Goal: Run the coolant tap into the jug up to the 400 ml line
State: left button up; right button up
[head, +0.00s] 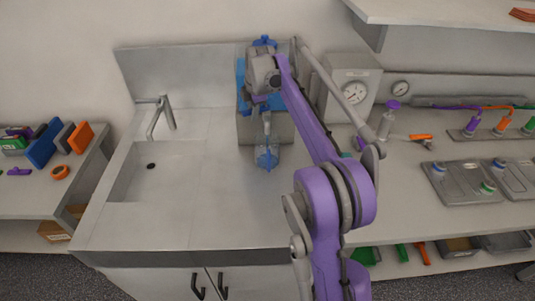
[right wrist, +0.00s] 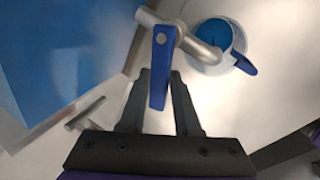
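The coolant tap shows in the right wrist view as a grey pipe (right wrist: 200,48) with a blue lever (right wrist: 161,65); the pipe bends over the jug. My right gripper (right wrist: 162,85) has one dark finger on each side of the lever, with the tips appearing to touch it. The jug (right wrist: 240,40) is pale with a blue handle, and blue liquid shows inside. In the head view the jug (head: 267,158) stands on the counter below the tap spout (head: 267,122). Its level lines cannot be read. The right gripper's fingers are hidden there, and my left gripper is out of view.
A sink with a grey faucet (head: 163,115) lies left of the jug. A box with a round gauge (head: 353,94) stands to the right at the back. Metal trays (head: 462,197) and bottles lie further right. The counter in front of the jug is clear.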

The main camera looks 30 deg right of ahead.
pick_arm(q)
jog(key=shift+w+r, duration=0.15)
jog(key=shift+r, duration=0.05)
pick_arm(e)
jog(key=shift+s+a+n+y, duration=0.1)
jog(key=shift+s+n+y, duration=0.25)
jog(key=shift+n, duration=0.75)
jog(key=shift+s, duration=0.1)
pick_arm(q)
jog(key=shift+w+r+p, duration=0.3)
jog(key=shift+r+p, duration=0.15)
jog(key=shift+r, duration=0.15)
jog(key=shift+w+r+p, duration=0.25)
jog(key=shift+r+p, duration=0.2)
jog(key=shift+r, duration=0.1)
pick_arm(e)
jog(key=n, duration=0.2)
jog(key=s+n+y, duration=0.2)
jog(key=n, duration=0.1)
jog(key=shift+s+d+n+g, duration=0.15)
jog(key=shift+d+n+g, duration=0.15)
jog(key=shift+d, duration=0.05)
jog(key=shift+s+f, duration=0.1)
jog(key=shift+s, duration=0.05)
dwell(4.4)
